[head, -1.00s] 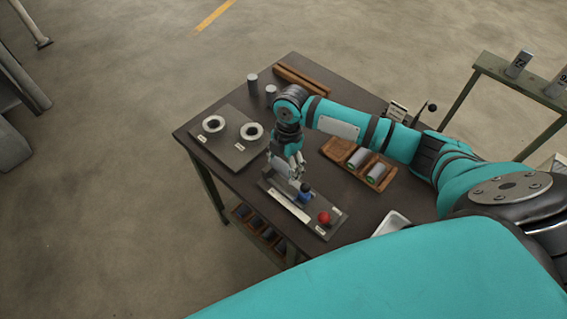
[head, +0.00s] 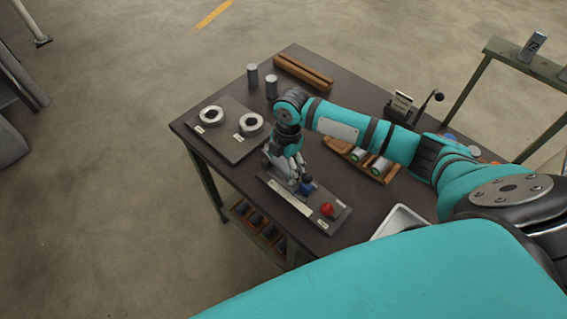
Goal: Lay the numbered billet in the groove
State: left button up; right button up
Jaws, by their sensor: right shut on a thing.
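A grey billet with a dark number (head: 532,46) stands on the green rack at the upper right; the number looks like 72. A long wooden block with a groove (head: 304,72) lies at the table's far edge, its groove apparently empty. My right gripper (head: 303,183) points down over a control panel (head: 290,198) at the table's near edge. It is shut on the blue knob (head: 307,188) of that panel, though the fingertips are small and partly hidden. A red knob (head: 327,209) sits beside it. My left gripper is out of view.
Two grey cylinders (head: 271,86) stand near the grooved block. A plate with two pale rings (head: 231,147) lies at the left. A wooden tray with cylinders (head: 341,146) is partly behind my arm. A white tray (head: 397,220) lies at the right.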

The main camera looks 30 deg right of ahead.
jog(key=o, duration=1.6)
jog(key=shift+s+d+f, duration=0.15)
jog(key=shift+s+f, duration=0.25)
jog(key=shift+f, duration=0.2)
jog(key=shift+s, duration=0.1)
jog(key=r, duration=0.3)
jog(key=w+r, duration=0.1)
jog(key=r, duration=0.5)
jog(key=shift+w+d, duration=0.15)
jog(key=shift+d, duration=0.2)
jog(key=shift+a, duration=0.1)
